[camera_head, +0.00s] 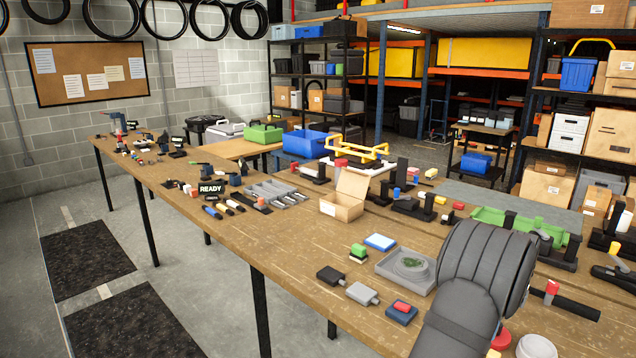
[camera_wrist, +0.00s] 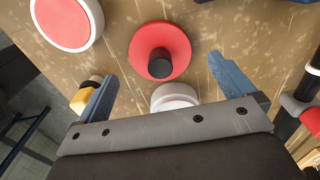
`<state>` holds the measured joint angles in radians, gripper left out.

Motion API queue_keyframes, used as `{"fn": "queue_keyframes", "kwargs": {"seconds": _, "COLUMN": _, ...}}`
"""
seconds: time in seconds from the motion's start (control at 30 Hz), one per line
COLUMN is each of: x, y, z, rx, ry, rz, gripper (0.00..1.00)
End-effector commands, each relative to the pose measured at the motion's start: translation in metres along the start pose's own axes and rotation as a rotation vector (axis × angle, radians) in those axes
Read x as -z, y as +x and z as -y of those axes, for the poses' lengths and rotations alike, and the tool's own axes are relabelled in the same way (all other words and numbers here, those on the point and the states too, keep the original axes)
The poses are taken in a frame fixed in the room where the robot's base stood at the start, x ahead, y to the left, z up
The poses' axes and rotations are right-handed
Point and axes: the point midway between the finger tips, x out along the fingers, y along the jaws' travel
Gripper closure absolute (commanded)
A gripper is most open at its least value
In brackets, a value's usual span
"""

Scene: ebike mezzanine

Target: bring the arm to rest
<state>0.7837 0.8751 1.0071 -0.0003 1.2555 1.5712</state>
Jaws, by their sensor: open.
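My gripper (camera_wrist: 163,68) shows in the wrist view with its two blue fingers wide apart. It is open and points down over the wooden workbench. Nothing is held between the fingers. Beneath the gap are a red disc (camera_wrist: 172,34) with a black knob (camera_wrist: 160,64) and part of a white round piece (camera_wrist: 174,95). In the head view my dark arm covers the bench's right front, and the gripper itself is not visible there.
The wooden workbench (camera_head: 240,228) carries an open cardboard box (camera_head: 343,205), a grey tray (camera_head: 392,278), a green tray (camera_head: 540,225) and several small parts. A red disc with white rim (camera_wrist: 66,20) and a yellow piece (camera_wrist: 78,102) lie near the left finger. Shelving stands behind.

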Motion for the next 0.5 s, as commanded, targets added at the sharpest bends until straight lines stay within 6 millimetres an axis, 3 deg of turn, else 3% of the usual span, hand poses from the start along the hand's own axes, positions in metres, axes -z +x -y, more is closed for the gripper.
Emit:
{"fn": "queue_keyframes", "kwargs": {"seconds": 0.17, "x": 0.000, "y": 0.035, "z": -0.001, "rx": -0.004, "ry": 0.000, "rz": 0.000, "gripper": 0.01}}
{"fn": "queue_keyframes", "kwargs": {"seconds": 0.3, "x": 0.000, "y": 0.011, "z": 0.001, "rx": 0.004, "ry": 0.000, "rz": 0.000, "gripper": 0.01}}
{"fn": "queue_keyframes", "kwargs": {"seconds": 0.5, "x": 0.000, "y": -0.003, "z": 0.001, "rx": 0.001, "ry": 0.000, "rz": 0.000, "gripper": 0.01}}
